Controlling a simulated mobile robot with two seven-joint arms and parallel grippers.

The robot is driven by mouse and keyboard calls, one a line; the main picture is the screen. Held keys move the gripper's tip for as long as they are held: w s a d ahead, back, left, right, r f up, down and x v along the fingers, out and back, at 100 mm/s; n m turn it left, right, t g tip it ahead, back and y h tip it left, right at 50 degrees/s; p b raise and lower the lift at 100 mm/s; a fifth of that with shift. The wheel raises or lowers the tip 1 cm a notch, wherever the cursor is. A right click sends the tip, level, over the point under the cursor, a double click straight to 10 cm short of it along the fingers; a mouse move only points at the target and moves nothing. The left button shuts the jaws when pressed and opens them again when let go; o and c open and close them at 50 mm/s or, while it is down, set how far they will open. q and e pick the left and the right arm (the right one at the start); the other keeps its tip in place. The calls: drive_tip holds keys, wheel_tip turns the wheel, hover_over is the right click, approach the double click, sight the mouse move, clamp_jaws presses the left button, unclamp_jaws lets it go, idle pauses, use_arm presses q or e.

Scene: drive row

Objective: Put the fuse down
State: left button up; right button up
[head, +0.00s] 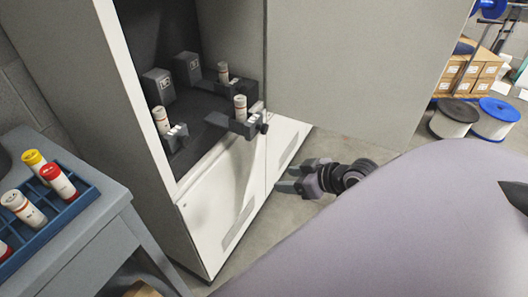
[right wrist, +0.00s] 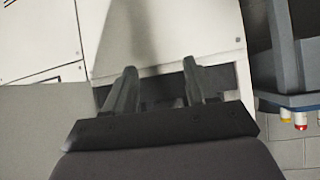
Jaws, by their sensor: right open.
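In the head view, an open grey cabinet (head: 228,205) holds several dark fuse holders. White fuses stand in them: one at the left (head: 161,120), one at the front right (head: 240,108) and one at the back (head: 223,73). A blue tray (head: 83,206) at the left holds several fuses with yellow, red and white caps, such as a red-capped one (head: 62,184). My right gripper (head: 287,178) is open and empty, low in front of the cabinet and apart from the fuses. Its spread fingers show in the right wrist view (right wrist: 160,75). My left gripper is out of view.
The tray rests on a grey cart (head: 75,250) left of the cabinet. The cabinet door (head: 350,65) stands open on the right. Cable spools (head: 453,120) and cardboard boxes (head: 480,68) stand at the back right. Some floor is clear near my right gripper.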

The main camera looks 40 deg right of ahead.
drive_tip(key=s+a+f, duration=0.4)
drive_tip(key=a, duration=0.4)
drive_tip(key=s+a+f, duration=0.5)
drive_tip(key=a, duration=0.3)
drive_tip(key=shift+s+a+m+h, duration=0.25)
drive_tip(key=shift+a+m+h, duration=0.05)
drive_tip(key=shift+a, duration=0.05)
drive_tip(key=r+p, duration=0.3)
drive_tip(key=p, duration=0.1)
drive_tip(key=r+p, duration=0.2)
drive_tip(key=p, duration=0.1)
drive_tip(key=shift+s+d+r, duration=0.15)
drive_tip(key=shift+d+r, duration=0.15)
drive_tip(key=shift+r, duration=0.1)
